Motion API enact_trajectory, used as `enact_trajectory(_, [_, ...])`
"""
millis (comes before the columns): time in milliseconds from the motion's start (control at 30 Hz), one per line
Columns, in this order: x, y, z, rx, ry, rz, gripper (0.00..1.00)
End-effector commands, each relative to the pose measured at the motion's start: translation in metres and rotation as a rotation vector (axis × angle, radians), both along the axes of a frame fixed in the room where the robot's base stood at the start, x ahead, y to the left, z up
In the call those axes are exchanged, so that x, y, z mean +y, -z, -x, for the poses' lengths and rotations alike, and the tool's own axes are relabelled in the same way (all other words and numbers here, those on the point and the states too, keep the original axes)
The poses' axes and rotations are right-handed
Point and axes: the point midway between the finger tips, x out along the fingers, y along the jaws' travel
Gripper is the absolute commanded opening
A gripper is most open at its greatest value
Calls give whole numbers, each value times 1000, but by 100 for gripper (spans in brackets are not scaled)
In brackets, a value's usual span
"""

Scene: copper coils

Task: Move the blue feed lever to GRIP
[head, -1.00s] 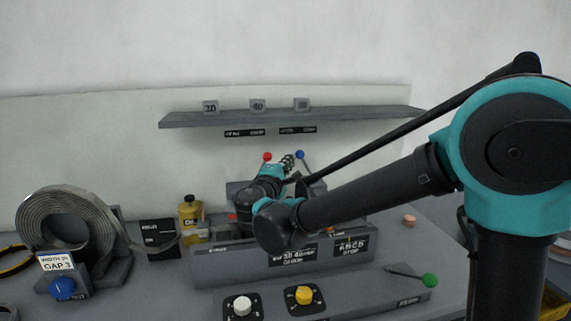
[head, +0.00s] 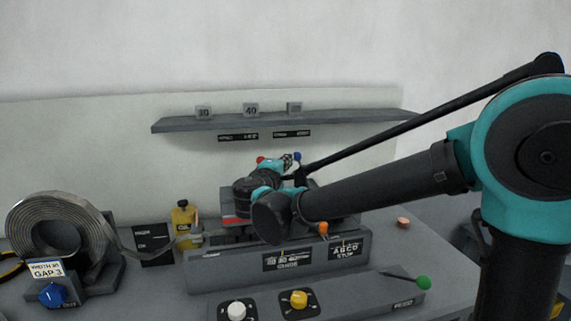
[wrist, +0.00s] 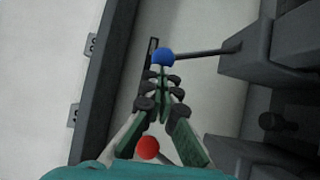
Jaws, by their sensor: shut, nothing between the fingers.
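The blue feed lever shows as a blue ball (head: 297,156) in the head view, behind my arm. In the wrist view its blue ball (wrist: 163,57) sits on a dark rod that runs right to a grey block. My gripper (head: 289,158) is shut and empty, with its fingertips close beside the blue ball. In the wrist view my gripper (wrist: 160,73) has its tips right at the ball's near side; I cannot tell whether they touch. The lever's lower part is hidden by my arm in the head view. The labels on the wall are too blurred to read surely.
A red-ball lever (head: 260,160) stands left of the blue one, and its ball (wrist: 147,148) shows between my fingers' bases. A grey shelf (head: 270,123) hangs above. A coil (head: 45,230), yellow bottle (head: 184,219), knobs and a green-ball lever (head: 424,283) surround the machine.

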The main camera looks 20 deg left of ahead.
Motion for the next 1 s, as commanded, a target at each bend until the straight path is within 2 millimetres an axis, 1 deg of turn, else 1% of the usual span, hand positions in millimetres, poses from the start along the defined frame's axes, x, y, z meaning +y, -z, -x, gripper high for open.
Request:
enact_trajectory(300, [-27,-17,-16,132,4,-215,0])
enact_trajectory(500, [-46,-24,-27,230,4,-377,0])
enact_trajectory(800, [-72,-26,-43,356,4,-583,0])
enact_trajectory(900, [-78,-25,-47,388,3,-634,0])
enact_trajectory(1000, [-82,-24,-50,389,3,-634,0])
